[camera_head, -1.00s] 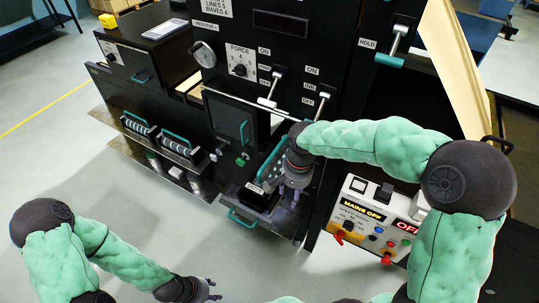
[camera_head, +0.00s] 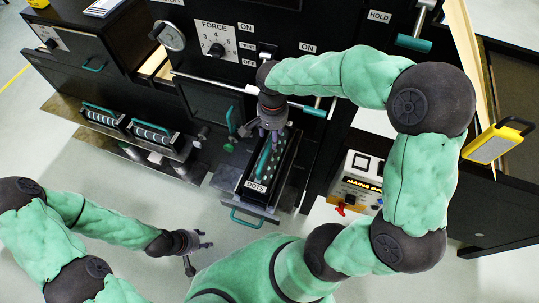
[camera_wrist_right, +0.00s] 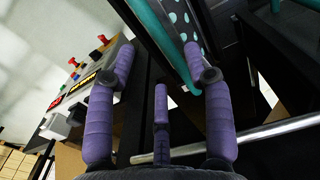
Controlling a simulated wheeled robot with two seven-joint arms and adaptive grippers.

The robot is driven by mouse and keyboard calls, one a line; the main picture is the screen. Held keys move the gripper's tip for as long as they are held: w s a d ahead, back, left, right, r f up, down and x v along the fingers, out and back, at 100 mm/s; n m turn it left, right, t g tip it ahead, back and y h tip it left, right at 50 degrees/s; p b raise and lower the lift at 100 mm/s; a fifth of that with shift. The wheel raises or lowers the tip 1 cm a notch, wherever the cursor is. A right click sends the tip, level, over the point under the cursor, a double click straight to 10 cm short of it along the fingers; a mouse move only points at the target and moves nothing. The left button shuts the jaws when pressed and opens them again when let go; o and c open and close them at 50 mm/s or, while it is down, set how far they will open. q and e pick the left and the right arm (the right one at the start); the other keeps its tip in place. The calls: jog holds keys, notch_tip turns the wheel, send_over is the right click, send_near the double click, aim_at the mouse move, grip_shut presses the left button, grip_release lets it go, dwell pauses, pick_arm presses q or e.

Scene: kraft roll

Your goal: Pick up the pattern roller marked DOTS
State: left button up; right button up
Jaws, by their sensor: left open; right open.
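The DOTS roller (camera_head: 281,161) is dark with pale dots and has a teal bar handle. It lies in a black holder whose front label (camera_head: 255,186) reads DOTS. My right gripper (camera_head: 264,139) is open and empty above the rear part of the roller, hiding some of it. In the right wrist view the dotted roller (camera_wrist_right: 179,20) and its teal bar are beyond the open purple fingers (camera_wrist_right: 157,66), apart from them. My left gripper (camera_head: 196,241) is open and empty, low at the left, away from the roller.
Two other rollers with teal handles (camera_head: 150,132) sit on a shelf at the left. A metal bar (camera_head: 220,84) crosses the black machine close to my right wrist. A control box (camera_head: 355,182) stands right of the holder. The floor at front left is clear.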

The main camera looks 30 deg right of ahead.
aim_at(270, 154)
jog(key=shift+w+f, duration=0.2)
jog(key=shift+f, duration=3)
jog(key=shift+s, duration=0.1)
grip_shut()
jog(key=shift+r, duration=0.15)
